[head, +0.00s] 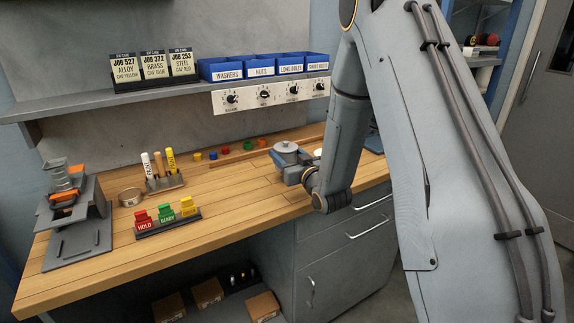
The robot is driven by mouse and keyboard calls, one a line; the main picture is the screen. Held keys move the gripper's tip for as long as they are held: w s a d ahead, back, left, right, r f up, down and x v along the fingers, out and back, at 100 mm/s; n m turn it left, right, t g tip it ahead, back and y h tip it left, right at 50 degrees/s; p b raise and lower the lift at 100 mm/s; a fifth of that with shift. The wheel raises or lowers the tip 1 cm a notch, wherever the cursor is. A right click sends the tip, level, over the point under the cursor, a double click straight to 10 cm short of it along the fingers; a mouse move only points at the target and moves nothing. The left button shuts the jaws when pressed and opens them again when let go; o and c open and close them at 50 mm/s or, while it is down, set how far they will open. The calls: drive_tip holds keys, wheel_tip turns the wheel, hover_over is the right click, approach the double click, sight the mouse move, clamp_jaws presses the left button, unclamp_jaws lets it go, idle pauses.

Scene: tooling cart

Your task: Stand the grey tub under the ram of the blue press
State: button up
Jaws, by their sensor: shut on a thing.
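My gripper (287,168) is over the right part of the wooden bench, shut on a round grey tub (286,148) with a small knob-like top. The tub looks upright; I cannot tell whether its base touches the bench. A dark blue piece (375,143) shows at the bench's right end, mostly hidden behind my arm; I cannot tell whether it is the blue press. No ram is visible there.
A grey stand with orange parts (68,198) is at the bench's left end. A ring (131,197), a marker holder (165,184) and coloured tags (167,219) stand nearby. Several coloured caps (224,150) lie behind. A shelf (150,98) overhangs the back.

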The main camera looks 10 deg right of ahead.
drive_tip(key=shift+d+f+p, duration=0.1)
drive_tip(key=shift+f+p, duration=0.25)
drive_tip(key=shift+f, duration=1.7)
drive_tip(key=shift+f, duration=0.1)
drive_tip(key=o, duration=0.7)
drive_tip(key=shift+f, duration=0.15)
drive_tip(key=o, duration=0.4)
